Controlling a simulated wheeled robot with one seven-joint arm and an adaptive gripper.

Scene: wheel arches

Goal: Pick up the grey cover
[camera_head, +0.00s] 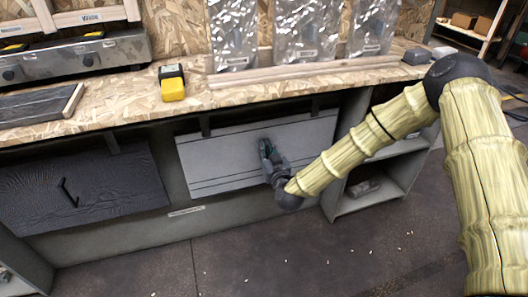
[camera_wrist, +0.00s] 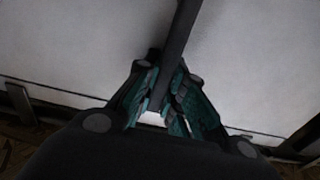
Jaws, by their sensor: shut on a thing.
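The grey cover (camera_head: 215,160) is a light grey, flat panel with thin dark lines, below the wooden workbench and tilted a little in the picture. My gripper (camera_head: 267,150) is at its front face, right of its middle. In the wrist view, the pale face of the cover (camera_wrist: 75,40) fills most of the background. A dark bar, which looks like the cover's handle (camera_wrist: 181,40), runs down between the green-padded fingers of my gripper (camera_wrist: 165,90), which are shut on it.
A dark panel (camera_head: 85,195) with a small handle is at the left under the workbench (camera_head: 130,92). An open shelf (camera_head: 375,190) stands right of the cover. Small white bits litter the open floor (camera_head: 300,250).

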